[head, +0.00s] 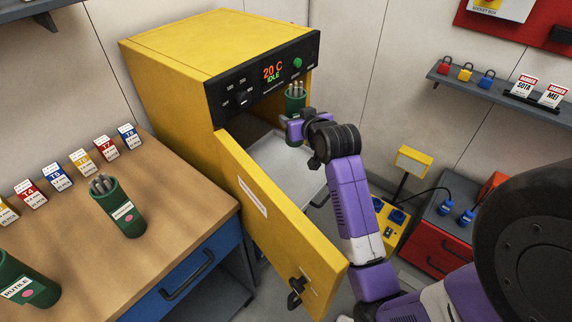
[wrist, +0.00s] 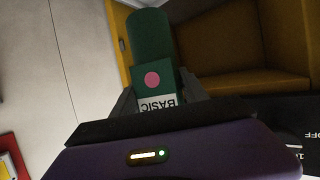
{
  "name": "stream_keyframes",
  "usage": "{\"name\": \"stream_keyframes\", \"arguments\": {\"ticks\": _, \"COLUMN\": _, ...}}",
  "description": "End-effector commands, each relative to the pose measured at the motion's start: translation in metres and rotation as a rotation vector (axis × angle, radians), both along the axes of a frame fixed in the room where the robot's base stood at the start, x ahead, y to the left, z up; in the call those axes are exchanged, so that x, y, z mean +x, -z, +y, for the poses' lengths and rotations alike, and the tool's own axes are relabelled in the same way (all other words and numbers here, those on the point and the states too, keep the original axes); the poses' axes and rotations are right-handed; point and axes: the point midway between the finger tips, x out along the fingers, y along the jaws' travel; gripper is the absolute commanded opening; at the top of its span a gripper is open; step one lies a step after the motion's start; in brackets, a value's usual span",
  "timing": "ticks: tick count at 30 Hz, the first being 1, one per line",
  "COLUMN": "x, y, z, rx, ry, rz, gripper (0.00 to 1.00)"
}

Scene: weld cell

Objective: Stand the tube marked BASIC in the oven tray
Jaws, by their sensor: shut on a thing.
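The dark green tube marked BASIC (head: 295,100) holds several grey rods and is upright in the head view. My gripper (head: 297,128) is shut on it at the right side of the oven opening. In the wrist view the tube (wrist: 150,38) lies between my fingers (wrist: 157,96), with its BASIC label and pink dot showing. The grey oven tray (head: 275,165) sticks out of the open yellow oven (head: 185,50), and the tube is over its back right part.
The yellow oven door (head: 275,215) stands open at the tray's left. The visible tray floor is bare.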

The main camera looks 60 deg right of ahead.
Motion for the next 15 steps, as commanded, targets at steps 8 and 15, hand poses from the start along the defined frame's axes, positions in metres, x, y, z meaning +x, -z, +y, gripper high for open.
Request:
{"name": "stream_keyframes", "arguments": {"ticks": 8, "x": 0.000, "y": 0.057, "z": 0.000, "rx": -0.002, "ry": 0.001, "rz": -0.002, "gripper": 0.00}}
{"name": "stream_keyframes", "arguments": {"ticks": 15, "x": 0.000, "y": 0.105, "z": -0.001, "rx": -0.004, "ry": 0.001, "rz": -0.003, "gripper": 0.00}}
